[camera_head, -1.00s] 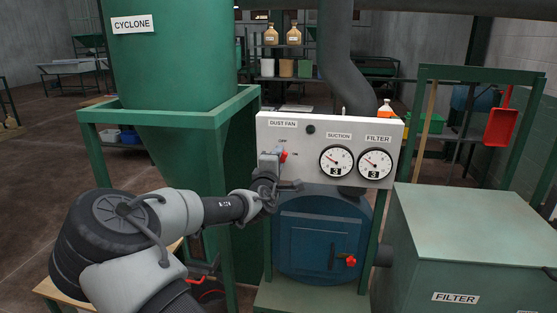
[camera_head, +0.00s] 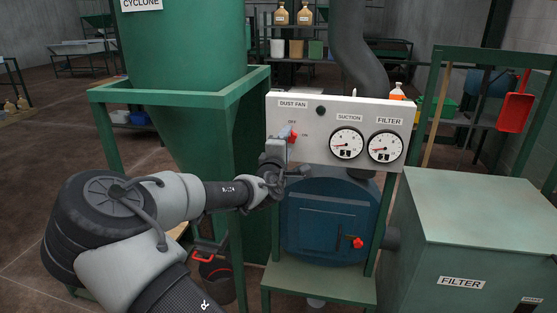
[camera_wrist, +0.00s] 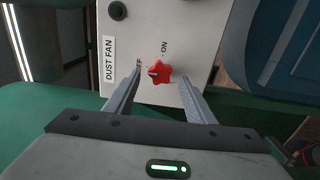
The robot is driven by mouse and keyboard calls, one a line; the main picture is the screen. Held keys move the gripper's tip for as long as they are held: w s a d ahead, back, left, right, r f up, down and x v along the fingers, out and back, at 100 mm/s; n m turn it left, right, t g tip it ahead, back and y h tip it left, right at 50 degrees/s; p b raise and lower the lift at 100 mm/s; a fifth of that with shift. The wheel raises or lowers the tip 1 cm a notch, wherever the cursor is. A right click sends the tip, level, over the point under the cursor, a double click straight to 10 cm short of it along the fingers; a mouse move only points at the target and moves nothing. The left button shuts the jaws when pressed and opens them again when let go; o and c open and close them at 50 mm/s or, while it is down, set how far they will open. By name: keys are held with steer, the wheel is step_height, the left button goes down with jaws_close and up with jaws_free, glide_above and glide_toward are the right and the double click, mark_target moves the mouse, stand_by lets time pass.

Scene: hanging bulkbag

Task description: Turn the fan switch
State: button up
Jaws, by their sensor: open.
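The fan switch is a red star-shaped knob (camera_wrist: 159,73) on the white panel, between the OFF and ON marks beside the DUST FAN label (camera_wrist: 109,60). In the head view the knob (camera_head: 292,136) shows at the left part of the panel (camera_head: 335,112). My gripper (camera_wrist: 161,88) is open, with one finger on each side of the knob in the wrist view. I cannot tell whether the fingers touch it. In the head view my gripper (camera_head: 286,152) is at the panel's left edge, just under the knob and partly covering that edge.
Suction gauge (camera_head: 346,143) and filter gauge (camera_head: 385,147) sit right of the knob. A blue door with a red handle (camera_head: 356,242) is below. The green cyclone (camera_head: 185,50) stands left, the green filter box (camera_head: 475,220) right. A dark round part (camera_wrist: 118,10) is on the panel.

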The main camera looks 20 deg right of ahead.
steer(key=v, duration=1.5)
steer(key=shift+w, duration=0.1)
steer(key=s+d+f+m+g+p, duration=0.2)
steer(key=s+d+f+m+g, duration=0.15)
steer(key=f, duration=0.45)
steer(key=s+a+f+m+g+y+p, duration=0.2)
steer(key=s+a+f+m+g+y, duration=0.25)
steer(key=s+f+y, duration=0.2)
steer(key=s+a+r+m+g+y+p, duration=0.2)
steer(key=s+a+r+y, duration=0.35)
steer(key=a+r, duration=0.4)
steer(key=s+r+m+h+p, duration=0.1)
steer(key=s+r+h+p, duration=0.1)
steer(key=s+r, duration=1)
step_height(320, 180, up, 3)
steer(key=shift+d+f+t, duration=0.25)
steer(key=shift+d+t, duration=0.05)
steer(key=shift+d, duration=0.15)
